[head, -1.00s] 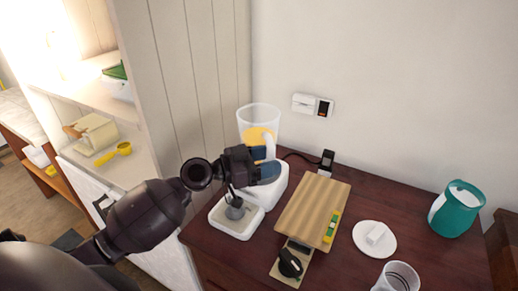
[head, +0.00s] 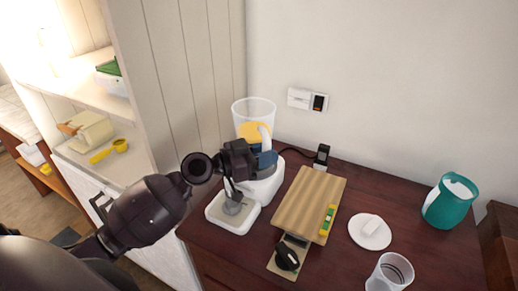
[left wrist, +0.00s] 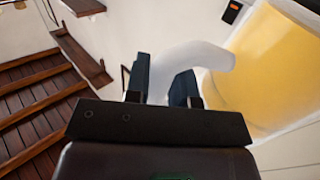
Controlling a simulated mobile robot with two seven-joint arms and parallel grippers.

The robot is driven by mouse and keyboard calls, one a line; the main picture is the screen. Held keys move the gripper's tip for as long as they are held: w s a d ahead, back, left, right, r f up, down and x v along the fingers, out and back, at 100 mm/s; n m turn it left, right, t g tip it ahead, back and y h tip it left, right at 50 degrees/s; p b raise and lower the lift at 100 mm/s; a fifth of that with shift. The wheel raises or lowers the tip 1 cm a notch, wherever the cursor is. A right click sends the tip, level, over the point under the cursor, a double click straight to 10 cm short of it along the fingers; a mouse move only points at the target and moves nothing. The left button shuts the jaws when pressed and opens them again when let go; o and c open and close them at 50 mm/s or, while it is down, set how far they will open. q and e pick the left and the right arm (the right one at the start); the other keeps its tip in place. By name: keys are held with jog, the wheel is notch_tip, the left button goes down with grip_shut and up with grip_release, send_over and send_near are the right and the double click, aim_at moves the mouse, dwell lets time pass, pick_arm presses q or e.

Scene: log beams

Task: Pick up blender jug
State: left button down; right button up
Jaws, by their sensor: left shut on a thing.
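The blender jug (head: 253,111) is clear with yellow contents and a white curved handle. It stands upright above the white blender base (head: 263,186); my gripper hides part of where they meet, so I cannot tell whether they touch. My left gripper (head: 264,160) is shut on the jug's handle, at the jug's front right side. In the left wrist view, the white handle (left wrist: 190,60) passes between the two dark blue fingers, with the jug's yellow side (left wrist: 262,70) to the right. My right gripper is not in view.
A wooden cutting board (head: 308,203) with a yellow-green item lies right of the blender. A white plate (head: 370,232), a glass (head: 390,272) and a teal pitcher (head: 450,202) stand farther right. A tall panel (head: 185,80) rises close behind on the left.

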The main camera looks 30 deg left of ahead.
pick_arm(q)
jog(key=shift+r, duration=0.25)
notch_tip(320, 180, up, 20)
jog(key=p, duration=0.3)
jog(key=shift+f+p, duration=0.25)
jog(key=shift+p, duration=0.05)
dwell(0.6)
dwell(0.7)
